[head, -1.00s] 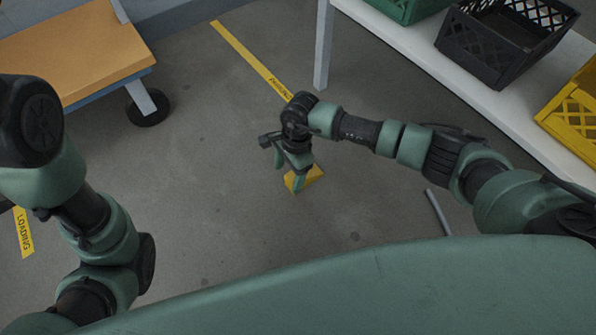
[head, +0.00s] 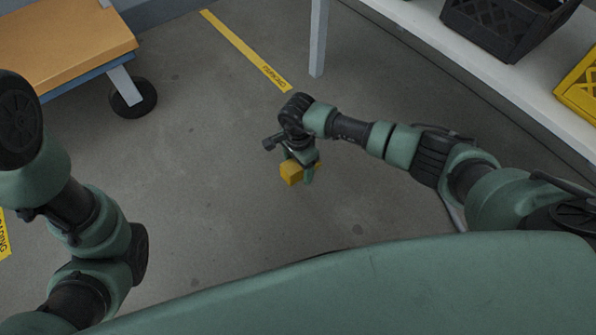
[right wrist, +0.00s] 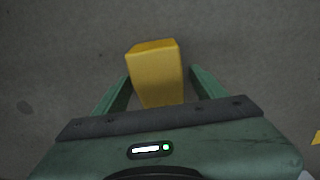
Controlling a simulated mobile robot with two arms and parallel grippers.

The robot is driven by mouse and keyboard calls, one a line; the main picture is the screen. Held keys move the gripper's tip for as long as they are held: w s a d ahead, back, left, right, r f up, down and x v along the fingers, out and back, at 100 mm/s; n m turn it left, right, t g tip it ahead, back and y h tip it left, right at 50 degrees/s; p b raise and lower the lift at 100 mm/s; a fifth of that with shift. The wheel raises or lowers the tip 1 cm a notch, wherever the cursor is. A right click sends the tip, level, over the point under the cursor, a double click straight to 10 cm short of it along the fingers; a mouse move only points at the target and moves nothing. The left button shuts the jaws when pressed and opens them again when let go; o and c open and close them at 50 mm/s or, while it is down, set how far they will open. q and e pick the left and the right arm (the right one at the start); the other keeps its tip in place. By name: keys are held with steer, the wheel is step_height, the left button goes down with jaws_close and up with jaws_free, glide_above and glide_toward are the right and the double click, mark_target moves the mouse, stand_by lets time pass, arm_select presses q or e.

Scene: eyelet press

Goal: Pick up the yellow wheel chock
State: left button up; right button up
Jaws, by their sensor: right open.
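The yellow wheel chock (head: 291,173) is on the grey floor just below my right gripper in the head view. In the right wrist view the chock (right wrist: 156,72) stands between the two green fingers of my right gripper (right wrist: 159,82). The fingers are open, with a gap visible on each side of the chock. In the head view my right gripper (head: 302,168) hides part of the chock. My left arm is at the left edge of the head view, and its gripper is not visible.
A cart with an orange top (head: 60,45) and a black wheel (head: 133,98) stands at the upper left. A white shelf (head: 480,70) with a black crate (head: 505,25) and a yellow crate (head: 580,88) is at the right. A yellow floor strip (head: 245,50) runs behind the gripper.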

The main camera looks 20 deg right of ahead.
steer(key=shift+r, duration=0.1)
steer(key=shift+c, duration=0.3)
jaws_close()
